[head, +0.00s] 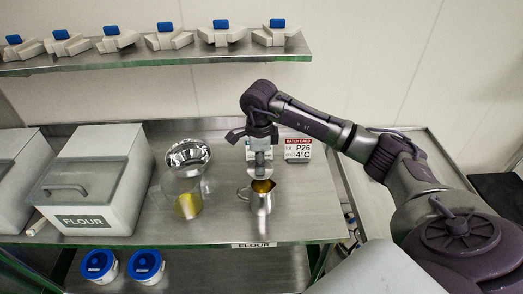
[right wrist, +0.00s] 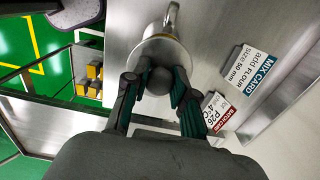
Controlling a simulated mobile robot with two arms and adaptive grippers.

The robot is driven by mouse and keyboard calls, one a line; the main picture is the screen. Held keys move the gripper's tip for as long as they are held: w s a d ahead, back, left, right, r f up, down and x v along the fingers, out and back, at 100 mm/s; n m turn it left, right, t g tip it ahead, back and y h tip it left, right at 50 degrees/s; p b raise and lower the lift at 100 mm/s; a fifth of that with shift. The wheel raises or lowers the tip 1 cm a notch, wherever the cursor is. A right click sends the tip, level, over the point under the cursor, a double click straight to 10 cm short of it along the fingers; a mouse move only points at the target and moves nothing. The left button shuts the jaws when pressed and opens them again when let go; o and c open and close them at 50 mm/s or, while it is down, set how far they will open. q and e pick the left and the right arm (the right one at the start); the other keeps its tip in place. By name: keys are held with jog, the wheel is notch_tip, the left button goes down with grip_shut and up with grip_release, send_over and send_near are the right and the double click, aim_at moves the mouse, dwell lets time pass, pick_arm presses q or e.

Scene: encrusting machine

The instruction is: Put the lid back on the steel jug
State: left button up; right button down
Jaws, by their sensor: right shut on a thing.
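The steel jug (head: 261,203) stands upright on the steel table, its handle to the left in the head view. An amber patch shows at its mouth. My right gripper (head: 261,148) is above the jug, pointing down, and is shut on the lid (head: 259,173). The pale disc of the lid hangs just over the jug's mouth, with a small gap below it. In the right wrist view, my fingers (right wrist: 158,84) close on the lid's dark round knob (right wrist: 160,80). The jug's handle (right wrist: 172,16) shows beyond. My left gripper is not in view.
A clear jug with yellow liquid (head: 188,205) and a shiny metal bowl (head: 188,156) stand left of the steel jug. The flour bin (head: 95,180) is farther left. A batch card (head: 298,150) stands behind right. The table right of the jug is clear.

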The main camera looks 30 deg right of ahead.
jog(key=shift+d+m, duration=0.45)
jog(key=shift+m, duration=0.05)
jog(key=shift+f, duration=0.3)
jog(key=shift+w+f+b, duration=0.1)
jog(key=shift+f+b, duration=0.15)
jog(key=shift+b, duration=0.05)
notch_tip(320, 180, down, 2)
jog(key=shift+f+b, duration=0.1)
jog(key=shift+b, duration=0.5)
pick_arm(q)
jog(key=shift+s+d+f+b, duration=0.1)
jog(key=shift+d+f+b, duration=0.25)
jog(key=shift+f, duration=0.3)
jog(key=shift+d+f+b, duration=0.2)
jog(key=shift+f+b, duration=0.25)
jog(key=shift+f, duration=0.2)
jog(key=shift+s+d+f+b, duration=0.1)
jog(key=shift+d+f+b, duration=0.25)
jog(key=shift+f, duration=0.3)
pick_arm(e)
jog(key=shift+f, duration=1.6)
pick_arm(q)
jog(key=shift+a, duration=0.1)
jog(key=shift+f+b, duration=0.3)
jog(key=shift+b, duration=0.05)
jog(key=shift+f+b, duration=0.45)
jog(key=shift+b, duration=0.05)
pick_arm(e)
jog(key=shift+f, duration=0.15)
